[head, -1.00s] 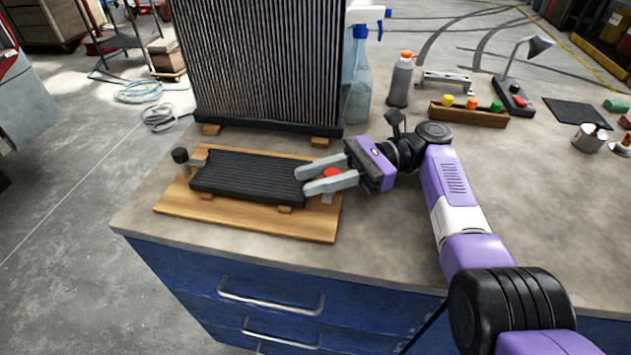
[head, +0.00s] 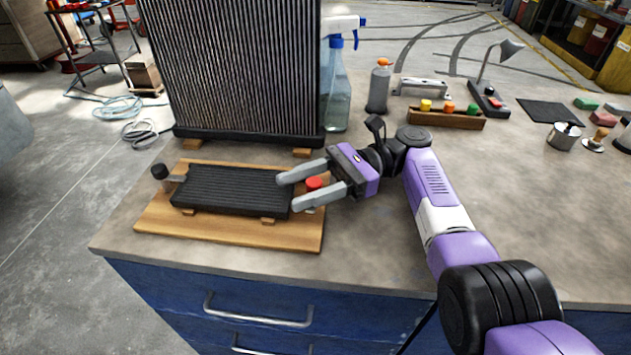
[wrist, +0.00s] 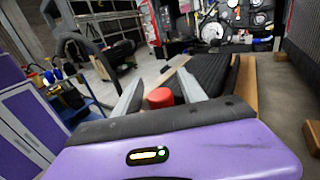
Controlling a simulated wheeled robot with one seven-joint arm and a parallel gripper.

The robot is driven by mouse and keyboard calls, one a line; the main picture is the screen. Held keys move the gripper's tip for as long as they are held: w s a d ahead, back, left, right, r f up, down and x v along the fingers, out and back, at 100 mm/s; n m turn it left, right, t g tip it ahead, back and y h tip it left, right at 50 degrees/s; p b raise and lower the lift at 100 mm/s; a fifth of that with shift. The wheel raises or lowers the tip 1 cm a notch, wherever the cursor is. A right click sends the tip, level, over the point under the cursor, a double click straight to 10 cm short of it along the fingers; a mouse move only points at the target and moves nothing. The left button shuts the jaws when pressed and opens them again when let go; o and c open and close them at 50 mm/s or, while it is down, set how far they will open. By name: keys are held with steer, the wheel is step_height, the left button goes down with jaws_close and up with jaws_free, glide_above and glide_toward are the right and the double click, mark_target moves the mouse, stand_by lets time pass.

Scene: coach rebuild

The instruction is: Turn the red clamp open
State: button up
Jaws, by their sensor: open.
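The red clamp (head: 314,184) shows as a red knob at the right end of a black ribbed panel (head: 232,190), which lies on a wooden board (head: 230,234). My gripper (head: 299,188) is open, with its two grey fingers on either side of the red knob. The wrist view also shows the red clamp (wrist: 160,97) between the fingers, near their base. I cannot tell whether a finger touches it. A black-topped clamp (head: 160,172) stands at the panel's left end.
A tall finned radiator (head: 235,70) stands behind the board. A spray bottle (head: 337,90) and a grey bottle with an orange cap (head: 379,88) stand behind my gripper. A wooden rack with coloured knobs (head: 445,118) is farther right.

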steer(key=v, duration=0.1)
steer(key=b+v, duration=0.1)
steer(key=shift+w+d+f+b, duration=0.15)
steer(key=shift+d+f+b, duration=0.1)
steer(key=shift+d+b, duration=0.15)
steer(key=b+v, duration=0.2)
steer(key=b, duration=0.1)
steer(key=shift+w+d+f+b, duration=0.1)
steer(key=shift+w+d+b, duration=0.1)
steer(key=shift+b, duration=0.15)
steer(key=d+b, duration=0.1)
steer(key=b, duration=0.1)
steer(key=shift+w+b, duration=0.35)
steer(key=shift+b, duration=0.05)
steer(key=shift+w+d+b, duration=0.15)
steer(key=shift+d+b, duration=0.2)
steer(key=shift+b, duration=0.25)
steer(key=shift+r, duration=0.25)
steer(key=shift+r, duration=0.15)
